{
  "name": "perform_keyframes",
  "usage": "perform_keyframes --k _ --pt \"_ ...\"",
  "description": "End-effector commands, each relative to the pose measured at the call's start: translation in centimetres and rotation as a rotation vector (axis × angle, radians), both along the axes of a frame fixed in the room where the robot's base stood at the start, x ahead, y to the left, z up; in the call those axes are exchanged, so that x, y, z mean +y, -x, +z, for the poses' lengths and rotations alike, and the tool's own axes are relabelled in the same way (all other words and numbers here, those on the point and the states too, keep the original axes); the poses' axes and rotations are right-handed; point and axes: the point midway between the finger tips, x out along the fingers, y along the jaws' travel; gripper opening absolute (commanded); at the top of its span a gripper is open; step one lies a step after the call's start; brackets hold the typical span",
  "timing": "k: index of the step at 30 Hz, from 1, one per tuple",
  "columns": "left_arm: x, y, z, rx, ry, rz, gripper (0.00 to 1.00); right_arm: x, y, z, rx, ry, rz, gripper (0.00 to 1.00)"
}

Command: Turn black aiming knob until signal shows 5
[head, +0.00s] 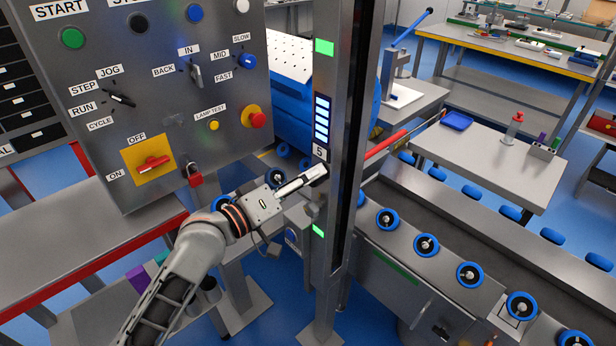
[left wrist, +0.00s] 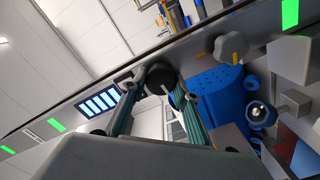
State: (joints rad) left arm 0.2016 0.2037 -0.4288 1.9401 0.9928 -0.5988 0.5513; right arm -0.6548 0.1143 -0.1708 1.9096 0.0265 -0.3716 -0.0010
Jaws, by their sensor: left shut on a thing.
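My left gripper (head: 318,172) reaches to the grey upright post (head: 349,110) in the head view. In the left wrist view its two fingers (left wrist: 160,95) are shut on the round black aiming knob (left wrist: 158,78), one on each side. The knob is mostly hidden by the gripper in the head view. The display also shows in the left wrist view (left wrist: 100,103). My right gripper is not in view.
A control panel (head: 150,90) with buttons and switches stands left of the post. A grey knob (left wrist: 232,46) sits farther along the post in the left wrist view. A roller conveyor (head: 425,245) runs right of the post. A table (head: 480,160) stands behind.

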Motion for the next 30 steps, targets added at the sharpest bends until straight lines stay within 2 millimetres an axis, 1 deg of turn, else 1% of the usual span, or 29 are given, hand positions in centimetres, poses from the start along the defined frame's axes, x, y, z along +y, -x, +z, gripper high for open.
perform_keyframes --k 13,14,15,26,30 --pt "0.02 -0.02 0.03 0.005 0.007 0.000 0.08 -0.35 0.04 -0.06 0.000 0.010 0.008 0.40" --pt "0.02 -0.02 0.03 0.005 0.007 0.000 0.37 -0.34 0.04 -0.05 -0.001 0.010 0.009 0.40" --pt "0.02 -0.02 0.03 0.006 0.007 0.001 0.46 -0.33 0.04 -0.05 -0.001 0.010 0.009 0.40" --pt "0.11 0.07 0.00 0.005 0.006 0.001 0.46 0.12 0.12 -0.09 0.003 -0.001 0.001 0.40" --pt "0.99 0.85 -0.14 0.007 0.005 0.001 0.46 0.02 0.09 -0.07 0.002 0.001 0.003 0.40"
